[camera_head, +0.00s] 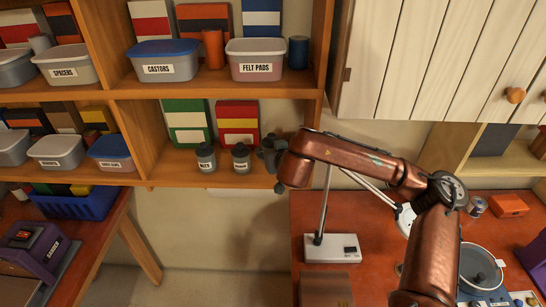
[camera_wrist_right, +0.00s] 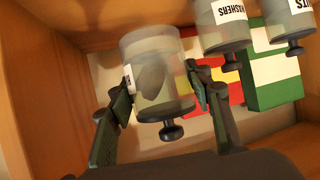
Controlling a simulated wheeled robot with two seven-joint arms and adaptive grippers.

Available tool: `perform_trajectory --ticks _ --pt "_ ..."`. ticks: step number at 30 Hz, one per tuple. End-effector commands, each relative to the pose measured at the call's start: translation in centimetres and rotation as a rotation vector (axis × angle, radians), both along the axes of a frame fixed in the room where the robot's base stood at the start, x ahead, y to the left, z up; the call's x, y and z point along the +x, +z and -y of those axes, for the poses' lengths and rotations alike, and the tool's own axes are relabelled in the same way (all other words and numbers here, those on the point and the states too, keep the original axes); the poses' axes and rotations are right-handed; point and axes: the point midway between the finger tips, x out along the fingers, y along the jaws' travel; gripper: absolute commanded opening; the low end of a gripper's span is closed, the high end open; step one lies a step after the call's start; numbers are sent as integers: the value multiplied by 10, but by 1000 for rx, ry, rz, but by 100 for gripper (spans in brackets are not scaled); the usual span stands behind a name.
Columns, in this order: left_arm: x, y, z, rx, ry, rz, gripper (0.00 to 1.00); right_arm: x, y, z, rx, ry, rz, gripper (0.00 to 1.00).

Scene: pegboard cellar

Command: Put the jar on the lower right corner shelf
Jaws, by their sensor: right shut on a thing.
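My right gripper (camera_head: 271,152) is at the right end of the lower right shelf (camera_head: 225,181), close to the side wall. In the right wrist view my right gripper (camera_wrist_right: 162,84) has its fingers on both sides of a clear jar (camera_wrist_right: 160,62) with a dark knobbed lid and is shut on it. That view is upside down, so the jar looks upright. The head view hides this jar behind the gripper. I cannot tell whether its base touches the shelf board. My left gripper is not in view.
A nuts jar (camera_head: 205,157) and a washers jar (camera_head: 240,158) stand left of the gripper. Green (camera_head: 186,121) and red (camera_head: 238,122) boxes stand behind them. Above is the felt pads tub (camera_head: 256,60). A red-brown bench (camera_head: 375,255) lies below right.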

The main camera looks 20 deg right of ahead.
Motion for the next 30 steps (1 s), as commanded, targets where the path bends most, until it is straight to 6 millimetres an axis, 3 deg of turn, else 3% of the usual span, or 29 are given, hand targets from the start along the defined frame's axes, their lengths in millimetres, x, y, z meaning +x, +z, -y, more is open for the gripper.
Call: perform_trajectory --ticks 8,18,29,30 --pt "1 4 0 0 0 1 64 12 -14 9 1 -1 6 0" --pt "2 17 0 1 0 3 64 17 -50 12 1 1 6 0" --pt "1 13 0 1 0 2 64 17 -54 12 0 0 7 0" --pt "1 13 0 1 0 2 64 16 -57 13 1 0 1 47"
